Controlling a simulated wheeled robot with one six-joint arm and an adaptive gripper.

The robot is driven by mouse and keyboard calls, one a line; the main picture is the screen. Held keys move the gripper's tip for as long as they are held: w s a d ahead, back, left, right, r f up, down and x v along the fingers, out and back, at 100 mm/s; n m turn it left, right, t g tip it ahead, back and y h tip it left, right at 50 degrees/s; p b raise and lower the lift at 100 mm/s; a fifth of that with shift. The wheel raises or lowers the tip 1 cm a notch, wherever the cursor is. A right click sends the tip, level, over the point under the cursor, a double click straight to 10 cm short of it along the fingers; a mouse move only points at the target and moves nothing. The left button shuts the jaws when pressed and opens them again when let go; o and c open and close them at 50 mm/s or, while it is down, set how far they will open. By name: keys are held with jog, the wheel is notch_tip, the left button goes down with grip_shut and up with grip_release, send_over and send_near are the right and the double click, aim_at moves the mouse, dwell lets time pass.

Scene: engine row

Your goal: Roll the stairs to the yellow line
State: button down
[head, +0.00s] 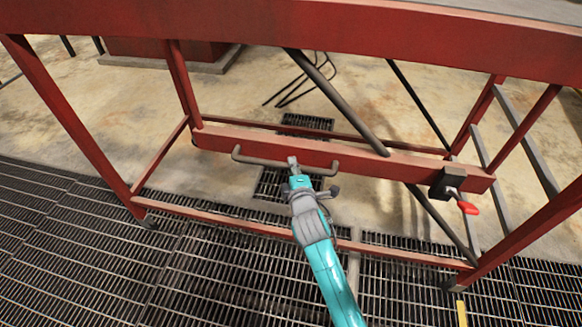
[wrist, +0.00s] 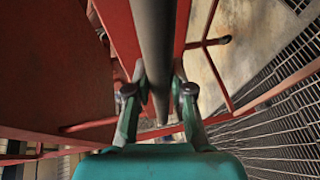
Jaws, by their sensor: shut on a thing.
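The stairs (head: 300,18) are a red metal frame on small wheels, standing on the floor grating and filling much of the head view. A grey handle bar (head: 262,160) is fixed to the red crossbeam (head: 225,139) of the stairs. My gripper (head: 293,162) is at the middle of this bar. In the wrist view the grey bar (wrist: 153,45) runs between the two fingers of my gripper (wrist: 156,88), which are shut on it. A short piece of yellow line (head: 461,312) shows at the bottom right of the head view, just past the frame's near right leg.
A black bracket with a red lever (head: 467,208) sits at the crossbeam's right end. Dark grating (head: 80,250) covers the near floor, with bare concrete (head: 90,100) beyond. Black cables (head: 300,85) and a red block on a grey base (head: 165,55) are behind the frame.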

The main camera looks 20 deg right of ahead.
jog(key=c, duration=1)
grip_release()
jog(key=v, duration=1.2)
